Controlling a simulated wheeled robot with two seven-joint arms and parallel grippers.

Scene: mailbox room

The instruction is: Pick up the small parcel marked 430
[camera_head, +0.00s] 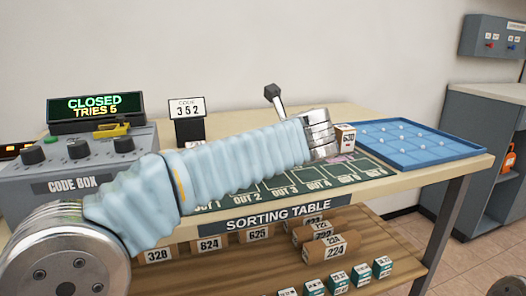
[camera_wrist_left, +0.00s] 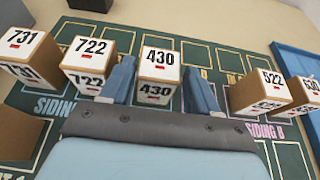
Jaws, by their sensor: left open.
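The small parcel marked 430 (camera_wrist_left: 158,62) is a brown box with white number labels, standing on the green sorting mat in the left wrist view. My left gripper (camera_wrist_left: 161,72) is open, with one blue-grey finger at each side of this parcel. The left finger looks very close to it; the right finger shows a small gap. I cannot tell whether either touches. In the head view my left arm reaches across the sorting table and hides parcel 430 and the fingers. My right gripper is in neither view.
Parcels 722 (camera_wrist_left: 96,58) and 731 (camera_wrist_left: 26,55) stand left of 430; parcel 522 (camera_wrist_left: 258,92) and another stand right. A blue tray (camera_head: 462,151) lies at the table's right. A lever (camera_head: 275,97) rises behind my arm. The code box (camera_head: 75,184) stands left.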

